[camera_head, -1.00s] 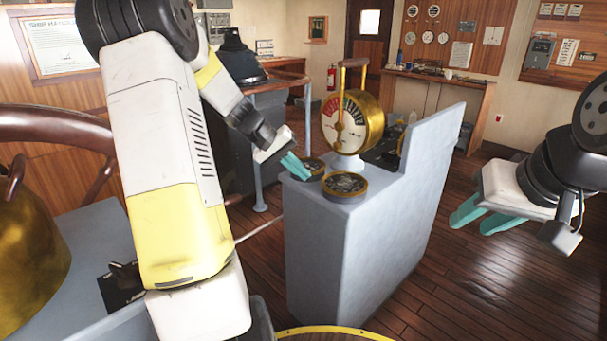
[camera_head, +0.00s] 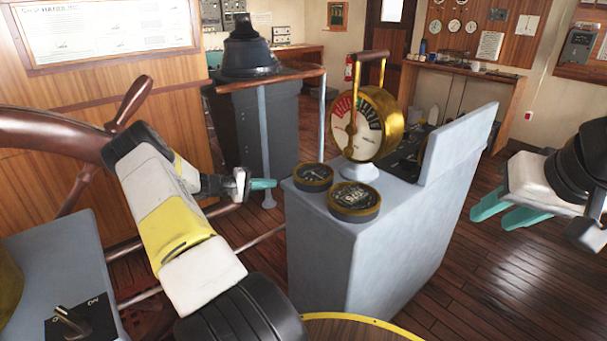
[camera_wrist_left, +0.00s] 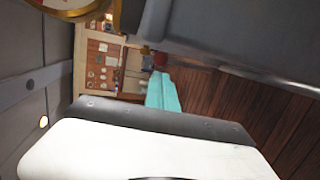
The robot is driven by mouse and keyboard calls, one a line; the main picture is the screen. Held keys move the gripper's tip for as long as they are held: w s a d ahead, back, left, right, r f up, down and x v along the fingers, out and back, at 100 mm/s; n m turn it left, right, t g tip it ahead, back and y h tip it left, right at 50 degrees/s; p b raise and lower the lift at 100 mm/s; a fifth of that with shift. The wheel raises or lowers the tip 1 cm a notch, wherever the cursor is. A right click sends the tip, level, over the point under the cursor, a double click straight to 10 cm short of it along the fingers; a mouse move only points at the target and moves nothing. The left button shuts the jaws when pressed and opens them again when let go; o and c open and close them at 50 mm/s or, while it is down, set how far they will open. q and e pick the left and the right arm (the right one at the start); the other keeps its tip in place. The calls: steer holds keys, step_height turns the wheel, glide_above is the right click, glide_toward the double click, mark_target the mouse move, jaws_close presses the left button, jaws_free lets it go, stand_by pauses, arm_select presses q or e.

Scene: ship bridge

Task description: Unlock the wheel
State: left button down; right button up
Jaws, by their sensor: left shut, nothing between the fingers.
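The ship's wheel (camera_head: 55,135) is brown wood and shows in part at the left edge of the head view. A black switch plate (camera_head: 82,322) with a knob and the word ON sits on the grey console at the lower left. My left gripper (camera_head: 264,184) is shut and empty, right of the wheel and beside the grey pedestal's left edge, apart from the switch. Its teal fingers (camera_wrist_left: 163,92) also show in the left wrist view. My right gripper (camera_head: 508,211) is open and empty at the right.
The grey pedestal (camera_head: 315,250) carries a brass engine telegraph (camera_head: 385,122) and two round gauges (camera_head: 354,200). A black-topped binnacle (camera_head: 247,50) stands behind a rail. Wooden floor (camera_head: 450,285) is free to the right of the pedestal.

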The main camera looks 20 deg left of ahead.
arm_select(q)
steer(key=x, duration=0.9)
steer(key=shift+d, duration=0.2)
steer(key=shift+w, duration=0.1)
steer(key=w+d+g+y, duration=0.3)
steer(key=w+d+g, duration=0.1)
steer(key=w, duration=0.3)
steer(key=shift+w+d+n+g, duration=0.2)
steer(key=shift+n+g, duration=0.2)
steer(key=shift+f, duration=0.2)
